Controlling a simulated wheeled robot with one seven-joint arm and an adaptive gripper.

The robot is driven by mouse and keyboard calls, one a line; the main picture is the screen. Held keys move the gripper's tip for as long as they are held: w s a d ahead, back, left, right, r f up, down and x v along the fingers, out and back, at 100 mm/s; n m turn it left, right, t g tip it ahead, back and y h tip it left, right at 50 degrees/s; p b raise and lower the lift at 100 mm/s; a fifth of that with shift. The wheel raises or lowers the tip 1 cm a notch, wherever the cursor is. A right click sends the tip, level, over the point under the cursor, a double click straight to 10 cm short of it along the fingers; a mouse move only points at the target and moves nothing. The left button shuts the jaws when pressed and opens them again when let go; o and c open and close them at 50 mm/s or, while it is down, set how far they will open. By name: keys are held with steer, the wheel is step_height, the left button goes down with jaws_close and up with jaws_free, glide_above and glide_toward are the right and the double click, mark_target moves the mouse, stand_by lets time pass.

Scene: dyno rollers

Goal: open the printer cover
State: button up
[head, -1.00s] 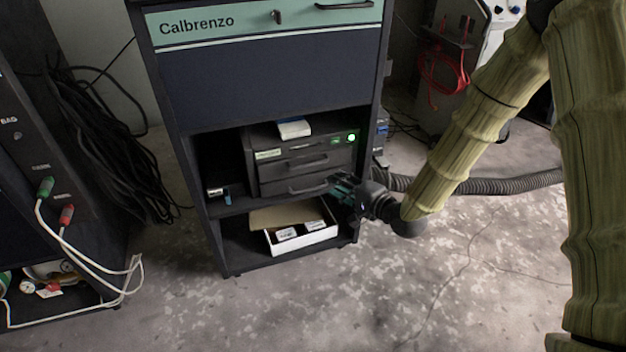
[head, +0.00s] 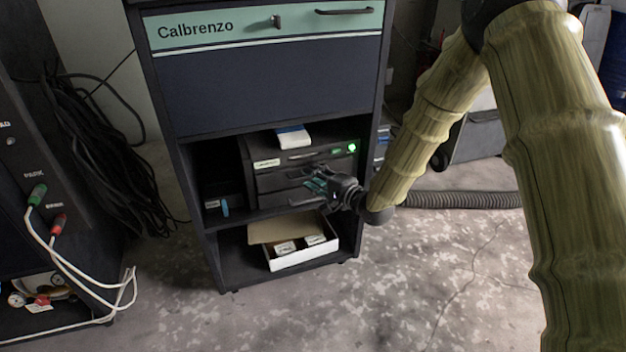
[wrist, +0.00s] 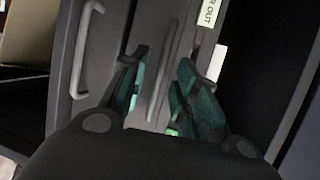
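A blue-and-white box (head: 292,137) lies on top of the printer. An open white carton (head: 290,262) sits on the shelf below. The cabinet (head: 260,90) frames the printer. A ribbed hose (head: 465,199) crosses the floor at right, and the floor in front is clear.

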steer(key=shift+w+a+f, duration=0.1)
steer(key=shift+w+a, duration=0.25)
steer(key=shift+w, duration=0.05)
jaws_close()
